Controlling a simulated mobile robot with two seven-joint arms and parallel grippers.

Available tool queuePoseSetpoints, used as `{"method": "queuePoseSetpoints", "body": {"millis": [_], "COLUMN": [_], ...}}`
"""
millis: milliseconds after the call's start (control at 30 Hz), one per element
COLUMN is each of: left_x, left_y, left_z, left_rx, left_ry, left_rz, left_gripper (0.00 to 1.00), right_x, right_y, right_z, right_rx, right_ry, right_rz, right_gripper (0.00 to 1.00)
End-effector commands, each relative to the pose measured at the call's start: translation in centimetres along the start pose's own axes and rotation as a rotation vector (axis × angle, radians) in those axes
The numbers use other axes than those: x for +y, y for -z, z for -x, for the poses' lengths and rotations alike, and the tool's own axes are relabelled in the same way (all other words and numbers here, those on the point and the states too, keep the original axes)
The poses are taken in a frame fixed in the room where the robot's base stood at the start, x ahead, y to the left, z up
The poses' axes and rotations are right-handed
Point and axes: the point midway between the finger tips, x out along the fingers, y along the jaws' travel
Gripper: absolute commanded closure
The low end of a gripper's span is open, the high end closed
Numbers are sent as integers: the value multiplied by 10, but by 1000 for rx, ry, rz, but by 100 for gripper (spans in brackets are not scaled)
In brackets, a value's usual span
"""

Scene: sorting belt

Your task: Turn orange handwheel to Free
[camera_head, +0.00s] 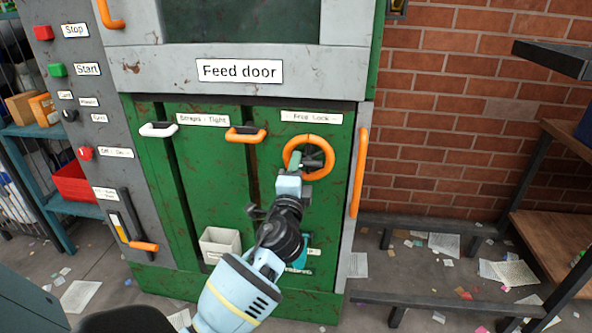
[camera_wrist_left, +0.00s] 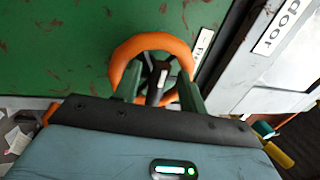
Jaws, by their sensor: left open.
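The orange handwheel (camera_head: 289,158) is mounted on the green panel, below a label that seems to read "Free Lock". My left gripper (camera_head: 303,160) is in front of the wheel, over its hub and lower left part. In the left wrist view the wheel's orange rim (camera_wrist_left: 150,43) and dark spokes with a light mark show between the two open fingers of the gripper (camera_wrist_left: 160,88). The fingertips reach the wheel's rim in the picture; I cannot tell whether they touch it. My right gripper is not in view.
An orange vertical handle (camera_head: 358,172) is just right of the wheel, and an orange handle (camera_head: 246,135) is to its left. A white handle (camera_head: 159,129) is farther left. A grey bin (camera_head: 218,241) is low on the panel. A low dark bench (camera_head: 430,300) stands at right.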

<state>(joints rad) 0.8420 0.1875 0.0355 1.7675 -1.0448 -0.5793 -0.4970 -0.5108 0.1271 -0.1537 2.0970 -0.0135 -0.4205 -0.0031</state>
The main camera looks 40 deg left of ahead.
Motion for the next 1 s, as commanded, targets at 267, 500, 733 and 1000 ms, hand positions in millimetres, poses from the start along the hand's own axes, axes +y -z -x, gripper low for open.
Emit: {"method": "queuePoseSetpoints", "body": {"millis": [267,500,733,1000], "left_x": [1,1,0,0], "left_y": [0,0,0,0], "left_z": [30,65,78,78], "left_rx": [0,1,0,0], "left_ry": [-2,-3,-1,-1], "left_rz": [0,1,0,0], "left_gripper": [59,59,59,59], "right_x": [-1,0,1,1], "right_y": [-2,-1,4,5], "right_z": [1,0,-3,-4], "right_rx": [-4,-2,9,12], "right_ry": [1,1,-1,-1], "right_rz": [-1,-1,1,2], "right_gripper": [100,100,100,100]}}
